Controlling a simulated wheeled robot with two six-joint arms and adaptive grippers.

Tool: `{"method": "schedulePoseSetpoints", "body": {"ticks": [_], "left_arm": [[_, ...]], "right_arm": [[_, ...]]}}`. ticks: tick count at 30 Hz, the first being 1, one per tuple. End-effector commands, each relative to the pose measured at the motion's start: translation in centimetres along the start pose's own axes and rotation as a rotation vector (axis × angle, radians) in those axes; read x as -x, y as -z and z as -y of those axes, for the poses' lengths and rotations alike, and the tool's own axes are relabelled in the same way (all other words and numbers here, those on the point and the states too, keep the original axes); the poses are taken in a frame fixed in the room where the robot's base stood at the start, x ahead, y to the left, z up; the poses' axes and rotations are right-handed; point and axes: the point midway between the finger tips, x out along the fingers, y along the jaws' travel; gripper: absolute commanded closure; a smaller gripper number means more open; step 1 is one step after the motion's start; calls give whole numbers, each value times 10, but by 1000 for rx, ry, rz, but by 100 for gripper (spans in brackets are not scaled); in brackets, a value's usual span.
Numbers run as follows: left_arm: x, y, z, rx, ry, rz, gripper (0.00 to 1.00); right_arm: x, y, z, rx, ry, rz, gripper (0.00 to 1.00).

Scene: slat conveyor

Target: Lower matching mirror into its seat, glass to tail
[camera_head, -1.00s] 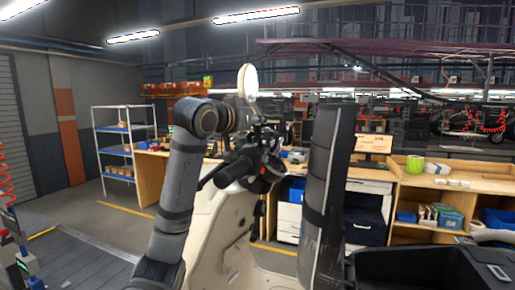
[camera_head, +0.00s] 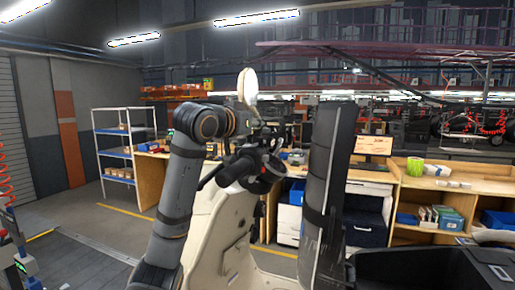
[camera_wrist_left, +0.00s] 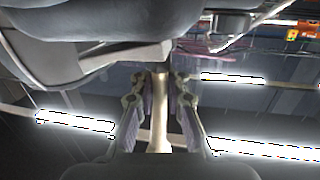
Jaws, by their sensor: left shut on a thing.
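A round cream-coloured mirror (camera_head: 248,88) stands upright above the handlebar area of a cream scooter (camera_head: 218,222) in the head view. My left gripper (camera_head: 250,122) is below the mirror, small and partly lost against the dark background. In the left wrist view, its two fingers (camera_wrist_left: 159,112) are shut on the mirror's pale stem (camera_wrist_left: 158,125). A black handlebar grip (camera_head: 236,171) shows just below. The stem's lower end and the mirror seat cannot be made out, so I cannot tell whether they touch. My right gripper is not in view.
Wooden workbenches (camera_head: 440,183) with bins and boxes stand behind the scooter on the right. A black crate (camera_head: 497,271) is at the front right. A blue-white shelf (camera_head: 114,148) stands at the back left. The floor at left is open.

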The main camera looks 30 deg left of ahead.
Motion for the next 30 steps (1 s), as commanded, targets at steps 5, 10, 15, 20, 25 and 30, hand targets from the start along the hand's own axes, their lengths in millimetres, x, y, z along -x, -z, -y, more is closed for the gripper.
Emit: {"method": "schedulePoseSetpoints", "body": {"ticks": [5,10,15,20,25,30], "left_arm": [[-2,-6,0,2,-1,15,100],[-2,-6,0,3,-1,14,69],[-2,-4,0,2,-1,11,60],[-1,-4,0,2,-1,10,60],[14,-3,2,-2,3,7,60],[48,-3,2,-5,7,9,60]], "right_arm": [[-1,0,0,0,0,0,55],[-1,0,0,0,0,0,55],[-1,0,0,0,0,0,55],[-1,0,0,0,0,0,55],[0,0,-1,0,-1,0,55],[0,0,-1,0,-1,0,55]]}}
